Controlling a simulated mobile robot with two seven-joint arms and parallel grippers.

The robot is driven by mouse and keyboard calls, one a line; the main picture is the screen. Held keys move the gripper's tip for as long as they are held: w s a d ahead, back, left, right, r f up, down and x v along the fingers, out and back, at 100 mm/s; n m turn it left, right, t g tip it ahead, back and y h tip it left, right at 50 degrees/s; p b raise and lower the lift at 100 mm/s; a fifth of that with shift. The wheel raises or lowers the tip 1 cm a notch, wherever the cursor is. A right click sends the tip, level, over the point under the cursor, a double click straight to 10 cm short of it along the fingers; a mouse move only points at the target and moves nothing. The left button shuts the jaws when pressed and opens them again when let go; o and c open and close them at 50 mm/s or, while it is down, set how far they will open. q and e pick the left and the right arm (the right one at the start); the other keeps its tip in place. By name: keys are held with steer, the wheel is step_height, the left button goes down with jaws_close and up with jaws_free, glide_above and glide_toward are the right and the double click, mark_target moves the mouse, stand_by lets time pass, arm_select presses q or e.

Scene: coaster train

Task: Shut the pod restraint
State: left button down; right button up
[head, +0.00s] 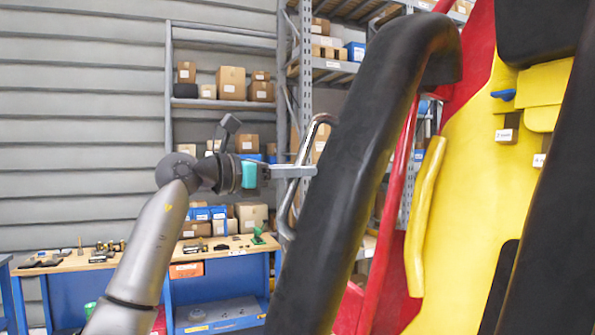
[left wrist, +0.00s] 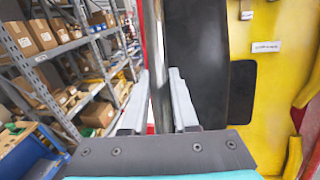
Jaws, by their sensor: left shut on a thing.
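The pod restraint (head: 355,185) is a thick black padded bar, curved over at its top, standing in front of the yellow and red pod seat (head: 460,190). A chrome handle (head: 311,135) is fixed on its left side. My left gripper (head: 300,171) comes in from the left and is shut on this handle. In the left wrist view, the handle (left wrist: 157,50) runs upright between the two grey fingers (left wrist: 160,98), with the black padding (left wrist: 197,65) just right of it. The lower end of the restraint is out of frame. My right gripper is not in view.
A second black padded bar (head: 548,210) crosses the right edge, in front of the yellow seat. Behind my left arm stand a blue workbench (head: 215,285) with tools and shelves (head: 222,104) with cardboard boxes. Open space lies left of the restraint.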

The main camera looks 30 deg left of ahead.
mark_target(315, 204)
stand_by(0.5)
arm_select(q)
steer(key=shift+t+h, duration=0.5)
steer(key=shift+t, duration=0.3)
steer(key=w+d+f+b, duration=0.1)
steer(key=f+b, duration=0.1)
steer(key=w+d+f+b, duration=0.1)
steer(key=f+b, duration=0.1)
steer(key=w+f+b, duration=0.1)
steer(key=f+b, duration=0.1)
steer(key=shift+w+d+f, duration=0.15)
steer(key=shift+d+f, duration=0.15)
steer(key=shift+d, duration=0.1)
steer(key=shift+d+f, duration=0.1)
steer(key=shift+d, duration=0.05)
steer(key=shift+w, duration=0.1)
steer(key=c, duration=0.7)
jaws_free()
